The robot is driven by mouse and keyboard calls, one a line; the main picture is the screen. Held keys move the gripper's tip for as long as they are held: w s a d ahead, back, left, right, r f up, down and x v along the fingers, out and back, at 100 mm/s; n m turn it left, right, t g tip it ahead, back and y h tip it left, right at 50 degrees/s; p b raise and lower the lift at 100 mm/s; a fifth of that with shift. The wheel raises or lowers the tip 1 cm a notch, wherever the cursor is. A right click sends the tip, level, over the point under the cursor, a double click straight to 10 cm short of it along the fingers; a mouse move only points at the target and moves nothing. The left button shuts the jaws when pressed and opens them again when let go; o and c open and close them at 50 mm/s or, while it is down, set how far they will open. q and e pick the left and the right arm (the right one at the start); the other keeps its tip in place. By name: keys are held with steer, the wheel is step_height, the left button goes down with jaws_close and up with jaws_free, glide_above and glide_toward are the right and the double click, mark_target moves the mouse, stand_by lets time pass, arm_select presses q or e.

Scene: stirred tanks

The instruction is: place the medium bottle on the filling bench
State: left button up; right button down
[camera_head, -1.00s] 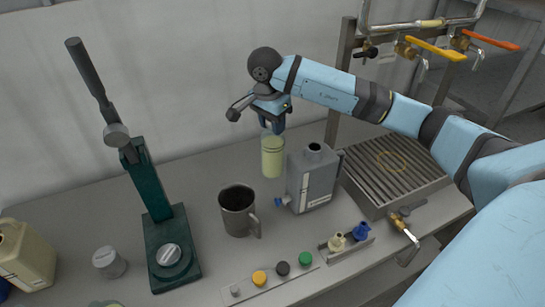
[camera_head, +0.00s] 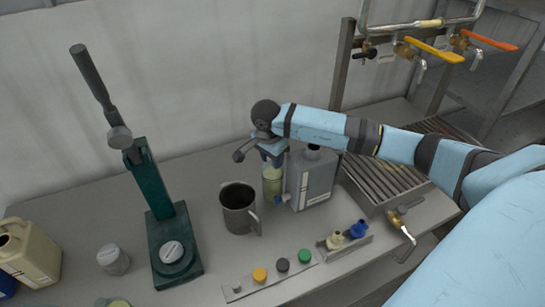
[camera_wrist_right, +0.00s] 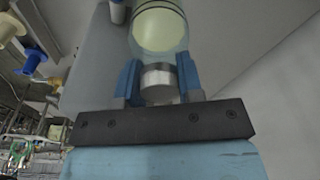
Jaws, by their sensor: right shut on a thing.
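The medium bottle, a pale yellow-green cylinder (camera_head: 271,183), is upright behind the mug and beside the grey canister. My right gripper (camera_head: 272,155) is above it, shut on its top. In the right wrist view the two blue fingers (camera_wrist_right: 158,85) grip the silver cap, and the bottle body (camera_wrist_right: 158,30) extends beyond them. I cannot tell whether its base touches the bench. The filling bench (camera_head: 130,205) is the long grey worktop. My left gripper is not in view.
A metal mug (camera_head: 238,208) stands just left of the bottle, and a grey canister (camera_head: 314,178) just right. A green press (camera_head: 165,220) stands farther left. A row of coloured caps (camera_head: 282,267) lies in front. A slatted drain tray (camera_head: 375,180) is at right.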

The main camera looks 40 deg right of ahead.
steer(key=shift+f, duration=0.2)
steer(key=c, duration=0.8)
jaws_free()
steer(key=shift+o, duration=0.2)
steer(key=shift+r, duration=0.2)
steer(key=shift+r, duration=0.2)
steer(key=r+b, duration=0.1)
steer(key=r, duration=0.2)
steer(key=a+r, duration=0.1)
steer(key=r, duration=0.3)
steer(key=r+b, duration=0.1)
steer(key=r, duration=0.2)
steer(key=shift+s+a+r+b, duration=0.15)
steer(key=shift+a+r+b, duration=0.15)
steer(key=shift+r, duration=0.5)
